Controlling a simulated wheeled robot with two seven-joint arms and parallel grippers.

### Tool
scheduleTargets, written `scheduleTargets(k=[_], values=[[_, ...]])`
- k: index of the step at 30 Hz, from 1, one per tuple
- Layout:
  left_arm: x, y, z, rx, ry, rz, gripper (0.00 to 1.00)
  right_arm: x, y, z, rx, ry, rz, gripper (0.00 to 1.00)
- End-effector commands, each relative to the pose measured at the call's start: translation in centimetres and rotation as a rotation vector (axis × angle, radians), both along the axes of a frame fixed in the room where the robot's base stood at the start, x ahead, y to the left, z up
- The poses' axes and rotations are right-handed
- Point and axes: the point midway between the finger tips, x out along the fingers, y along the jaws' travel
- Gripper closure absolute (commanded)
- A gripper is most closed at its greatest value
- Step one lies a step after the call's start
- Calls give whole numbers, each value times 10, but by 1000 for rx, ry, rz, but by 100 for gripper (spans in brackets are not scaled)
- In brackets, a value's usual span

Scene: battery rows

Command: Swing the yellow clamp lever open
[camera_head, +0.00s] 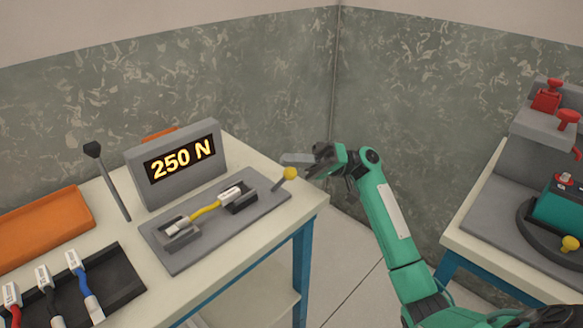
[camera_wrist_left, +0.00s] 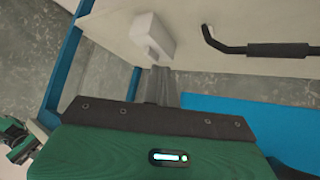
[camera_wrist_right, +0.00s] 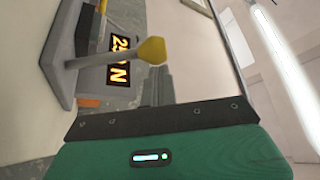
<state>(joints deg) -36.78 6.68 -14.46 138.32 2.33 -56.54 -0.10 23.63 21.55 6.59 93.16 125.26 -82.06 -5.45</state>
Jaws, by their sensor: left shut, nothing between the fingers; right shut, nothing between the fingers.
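The yellow clamp lever shows as a yellow ball knob (camera_head: 290,173) on a thin grey arm, at the right end of a grey base plate (camera_head: 187,255). In the right wrist view the knob (camera_wrist_right: 152,50) is close by, beside my fingers, with its arm reaching left to the plate. My right gripper (camera_head: 296,162) is shut and empty, just behind and right of the knob; I cannot tell whether they touch. My left gripper (camera_wrist_left: 160,85) is shut and empty, seen only in its wrist view, near a white block (camera_wrist_left: 147,35).
A yellow cable (camera_head: 207,208) lies between two dark holders on the plate. Behind it a display (camera_head: 178,165) reads 250 N. An orange tray (camera_head: 45,228) and a black rack (camera_head: 128,272) with several cables stand left. Another yellow knob (camera_head: 570,243) is on the right table.

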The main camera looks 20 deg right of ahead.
Motion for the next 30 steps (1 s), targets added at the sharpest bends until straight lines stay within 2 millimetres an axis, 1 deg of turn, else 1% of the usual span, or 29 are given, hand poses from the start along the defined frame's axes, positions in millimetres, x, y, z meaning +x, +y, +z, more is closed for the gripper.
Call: scheduleTargets(k=[1,6,12,19,30], values=[[2,-6,-4,-19,-34,-6,100,-1,0,-4,5,-12,0,100],[9,-23,-2,-79,-139,-20,100,-4,-1,-4,15,-40,0,100],[13,-35,0,-127,-221,-26,100,-6,-2,-5,23,-62,0,100],[14,-41,3,-152,-262,-29,100,-7,-2,-4,26,-74,0,100],[14,-42,3,-155,-267,-29,100,-8,-2,-4,26,-75,2,100]])
